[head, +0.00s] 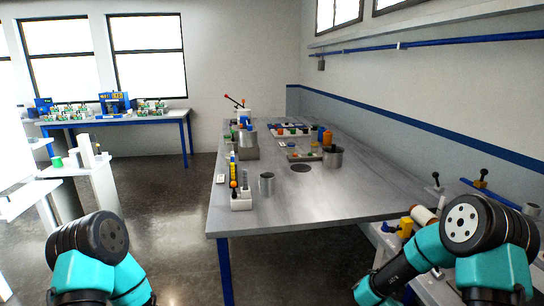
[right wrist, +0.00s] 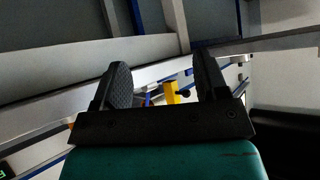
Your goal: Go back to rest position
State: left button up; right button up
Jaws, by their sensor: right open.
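My right gripper (right wrist: 163,76) shows in the right wrist view with its two dark fingers well apart. It is open, and nothing is held between the fingers. A yellow part shows beyond the gap between them. In the head view my right arm is at the lower right, beside the table, and its fingers cannot be made out there. My left arm is at the lower left of the head view, and its gripper is out of sight.
A blue-legged bench (head: 160,121) is at the back left. Open floor lies left of the table.

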jog(key=s+a+f+n+g+y, duration=0.2)
jog(key=s+a+f+g+y, duration=0.2)
jog(key=s, duration=0.8)
jog(key=s+a+f+n+g+y, duration=0.3)
jog(key=s+a+f+g+y, duration=0.1)
jog(key=s+a+f, duration=0.5)
jog(key=s+a, duration=0.2)
jog(key=s, duration=0.1)
jog(key=shift+y, duration=0.4)
jog(key=shift+f, duration=0.1)
